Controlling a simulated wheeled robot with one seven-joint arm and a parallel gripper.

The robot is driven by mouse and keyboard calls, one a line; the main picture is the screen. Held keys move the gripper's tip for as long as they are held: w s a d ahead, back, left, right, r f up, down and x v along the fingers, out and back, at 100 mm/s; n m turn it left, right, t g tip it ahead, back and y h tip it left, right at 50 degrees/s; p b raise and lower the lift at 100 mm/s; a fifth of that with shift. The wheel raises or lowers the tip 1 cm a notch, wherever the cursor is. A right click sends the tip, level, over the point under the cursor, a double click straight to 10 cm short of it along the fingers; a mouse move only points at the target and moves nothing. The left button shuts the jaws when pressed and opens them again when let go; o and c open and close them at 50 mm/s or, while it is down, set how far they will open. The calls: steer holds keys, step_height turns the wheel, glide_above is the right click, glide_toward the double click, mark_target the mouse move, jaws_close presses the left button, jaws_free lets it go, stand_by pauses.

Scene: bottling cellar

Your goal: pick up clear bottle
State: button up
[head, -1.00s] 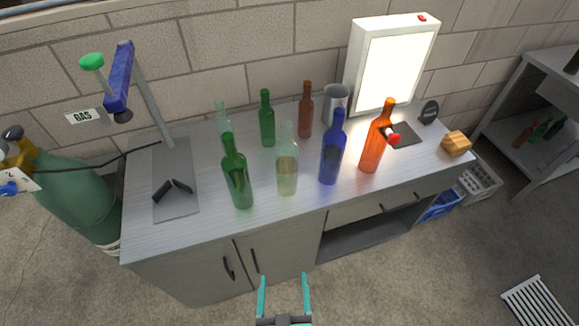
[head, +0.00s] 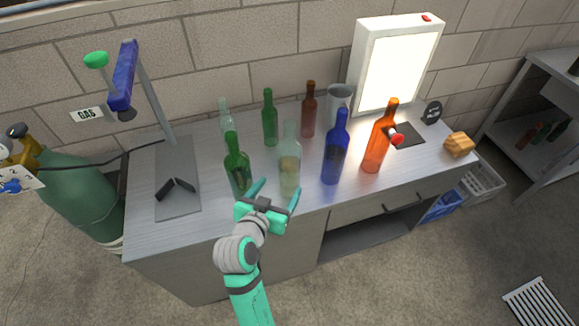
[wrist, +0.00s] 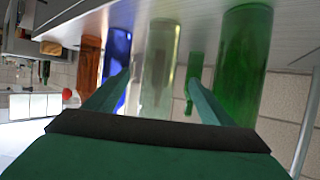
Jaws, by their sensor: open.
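The clear bottle (head: 289,163), pale and see-through with a yellowish tint low down, stands upright near the bench's front edge, between a dark green bottle (head: 236,160) and a blue bottle (head: 335,150). My gripper (head: 277,187) is open and empty at the front edge, low before the clear bottle. In the wrist view, which looks upside down, the clear bottle (wrist: 160,60) shows in the gap between my fingers (wrist: 158,80), with blue left and green right. I cannot tell whether the fingertips reach past its near side.
Behind stand a pale green bottle (head: 226,122), a green bottle (head: 269,118), a brown bottle (head: 309,110) and a grey jug (head: 340,98). An orange bottle (head: 378,140) stands right, near a lit panel (head: 391,72). A metal stand (head: 177,195) is left.

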mark_target(285, 178)
steer(key=x, duration=0.5)
steer(key=shift+w, duration=0.15)
steer(key=shift+x, duration=2.8)
steer(key=shift+f, duration=0.15)
steer(key=shift+c, duration=0.6)
steer(key=c, duration=1.4)
step_height(285, 178, up, 10)
steer(key=shift+r, duration=0.1)
